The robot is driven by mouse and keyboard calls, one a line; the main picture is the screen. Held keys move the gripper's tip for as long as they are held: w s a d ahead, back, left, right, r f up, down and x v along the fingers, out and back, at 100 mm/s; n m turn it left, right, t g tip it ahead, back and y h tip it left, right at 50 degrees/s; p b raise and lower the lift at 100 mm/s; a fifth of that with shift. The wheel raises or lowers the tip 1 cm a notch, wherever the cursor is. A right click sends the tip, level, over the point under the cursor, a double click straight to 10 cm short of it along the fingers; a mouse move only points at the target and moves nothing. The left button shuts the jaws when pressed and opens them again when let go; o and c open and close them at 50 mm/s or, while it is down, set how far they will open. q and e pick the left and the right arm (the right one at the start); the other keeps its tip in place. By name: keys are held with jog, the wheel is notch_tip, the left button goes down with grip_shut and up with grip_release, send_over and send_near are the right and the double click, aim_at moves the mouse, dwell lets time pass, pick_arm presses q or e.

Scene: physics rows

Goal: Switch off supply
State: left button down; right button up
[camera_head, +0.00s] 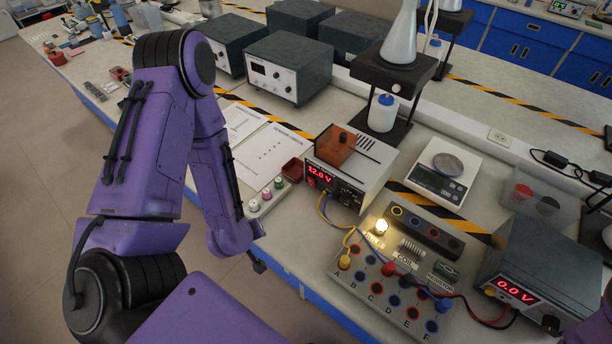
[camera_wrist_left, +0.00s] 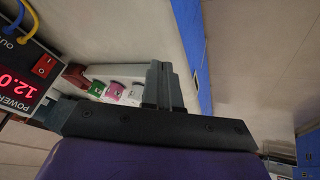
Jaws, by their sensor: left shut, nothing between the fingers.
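The power supply (camera_head: 376,190) stands in the middle of the bench with a lit red display reading 12.0 V. In the left wrist view part of its front (camera_wrist_left: 18,75) shows at the left edge, with a red rocker switch (camera_wrist_left: 44,66) beside the display. A small bulb (camera_head: 382,227) on the lettered board glows. My left gripper (camera_head: 259,266) is at the bench's front edge, left of and below the supply, apart from it. Its fingers (camera_wrist_left: 160,85) are shut together and empty. My right gripper is out of view.
A lettered socket board (camera_head: 385,285) with yellow and blue leads lies right of my gripper. A second unit (camera_head: 545,265) at the right reads 0.0 V. A scale (camera_head: 445,170) stands behind.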

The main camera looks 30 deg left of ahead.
aim_at(312, 184)
pick_arm(q)
jog(key=w+d+r+n+t+h, duration=0.3)
jog(key=w+r+n+t, duration=0.1)
jog(key=w+r, duration=0.3)
jog(key=shift+w+r+n+t+h, duration=0.35)
jog(key=shift+w+n, duration=0.45)
jog(key=shift+w, duration=0.35)
jog(key=shift+f, duration=0.15)
jog(key=b+x, duration=0.2)
jog(key=x, duration=0.1)
jog(key=b+x, duration=0.2)
jog(key=x, duration=0.1)
jog(key=b+x, duration=0.3)
jog(key=shift+s+a+f, duration=0.1)
jog(key=shift+s+f, duration=0.1)
jog(key=shift+f, duration=0.2)
jog(key=w, duration=0.4)
jog(key=shift+d+r, duration=0.25)
jog(key=shift+w+r, duration=0.15)
jog(key=shift+w, duration=0.35)
